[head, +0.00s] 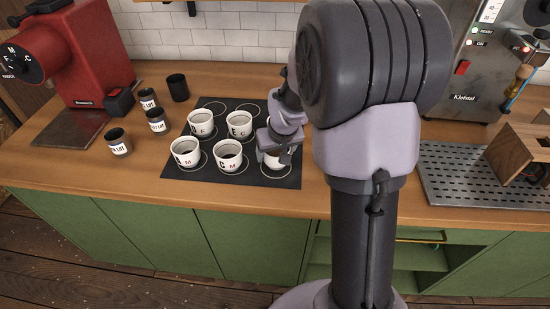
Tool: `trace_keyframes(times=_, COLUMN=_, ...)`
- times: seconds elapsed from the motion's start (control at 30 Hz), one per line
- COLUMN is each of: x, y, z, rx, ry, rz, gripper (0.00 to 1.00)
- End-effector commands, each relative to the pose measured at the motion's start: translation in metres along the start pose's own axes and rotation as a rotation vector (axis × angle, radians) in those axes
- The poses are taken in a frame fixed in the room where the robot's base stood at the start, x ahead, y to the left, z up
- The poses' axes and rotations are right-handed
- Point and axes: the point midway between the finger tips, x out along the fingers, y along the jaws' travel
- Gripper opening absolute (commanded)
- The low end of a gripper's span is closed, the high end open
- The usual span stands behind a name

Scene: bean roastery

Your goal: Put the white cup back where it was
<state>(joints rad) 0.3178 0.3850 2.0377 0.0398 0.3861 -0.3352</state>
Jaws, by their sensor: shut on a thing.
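My gripper (275,144) is shut on a white cup (269,160), low over the front right of the black mat (213,179). The gripper and my arm hide much of this cup. A white ring on the mat shows around its base; I cannot tell whether the cup touches the mat. Several other white cups with letters and dark contents stand upright on the mat: back left (201,126), back middle (239,127), front left (185,155) and front middle (228,158). Empty rings show along the mat's back edge.
Several dark cups, some labelled, stand left of the mat, one at the front (118,145). A red machine (85,55) stands back left. At right are a steel machine (462,70), a perforated tray (450,180) and a wooden box (520,155). My arm hides the counter's middle.

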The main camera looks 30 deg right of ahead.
Motion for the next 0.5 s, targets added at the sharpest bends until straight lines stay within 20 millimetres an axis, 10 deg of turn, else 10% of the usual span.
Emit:
trace_keyframes(times=0.33, x=0.0045, y=0.0000, z=0.0009, rx=-0.001, ry=0.004, rz=0.000, gripper=0.02)
trace_keyframes(times=0.37, x=0.0041, y=-0.0001, z=0.0010, rx=-0.001, ry=0.003, rz=0.000, gripper=0.75)
trace_keyframes(times=0.5, x=0.0033, y=-0.0001, z=0.0007, rx=-0.001, ry=0.003, rz=0.000, gripper=0.93)
